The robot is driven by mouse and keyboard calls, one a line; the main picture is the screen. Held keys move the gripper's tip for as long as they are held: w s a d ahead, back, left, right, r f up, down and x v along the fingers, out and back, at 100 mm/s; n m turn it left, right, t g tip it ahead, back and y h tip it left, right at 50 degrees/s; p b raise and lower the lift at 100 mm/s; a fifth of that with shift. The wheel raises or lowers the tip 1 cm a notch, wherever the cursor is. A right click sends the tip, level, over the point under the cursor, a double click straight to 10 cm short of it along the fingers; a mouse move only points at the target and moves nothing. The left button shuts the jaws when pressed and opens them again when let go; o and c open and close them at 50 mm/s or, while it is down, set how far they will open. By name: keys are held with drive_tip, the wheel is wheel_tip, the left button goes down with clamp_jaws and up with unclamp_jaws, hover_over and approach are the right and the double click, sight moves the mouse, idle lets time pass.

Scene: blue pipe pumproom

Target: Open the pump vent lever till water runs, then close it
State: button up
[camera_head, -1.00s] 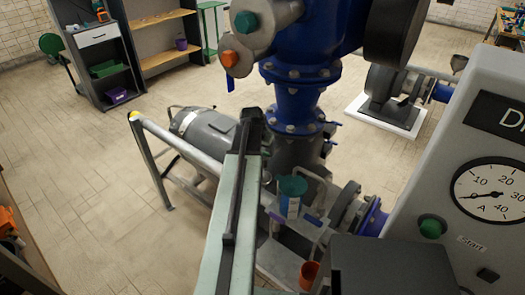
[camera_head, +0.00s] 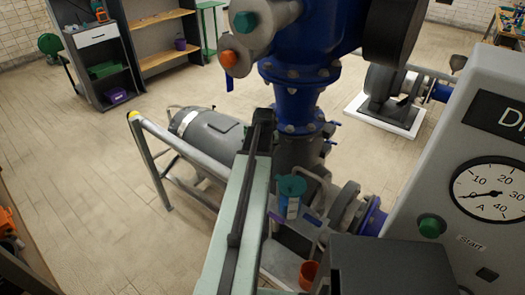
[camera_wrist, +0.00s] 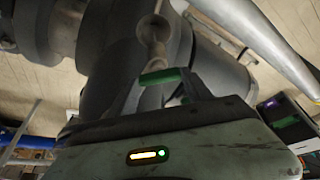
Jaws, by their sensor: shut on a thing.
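In the wrist view, the pump vent lever (camera_wrist: 160,76) shows as a short green grip below a grey round fitting and stem on the pump body. My gripper (camera_wrist: 161,88) has its dark fingers on either side of this green grip and is shut on it. In the head view, my arm crosses the middle, and the gripper and lever are hidden behind it. The dark grey pump (camera_head: 297,155) stands under the blue pipe (camera_head: 297,100). I see no running water in either view.
A teal container with a blue label (camera_head: 290,195) and an orange cup (camera_head: 308,273) are right of my arm. A panel with a gauge (camera_head: 485,190) and green start button (camera_head: 432,227) stands at the right. A grey motor (camera_head: 210,130) is at the left.

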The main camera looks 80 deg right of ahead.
drive_tip(key=o, duration=1.4)
drive_tip(key=shift+c, duration=0.2)
drive_tip(key=p+v, duration=0.7)
drive_tip(key=shift+r, duration=0.4)
drive_tip(key=shift+a, duration=0.1)
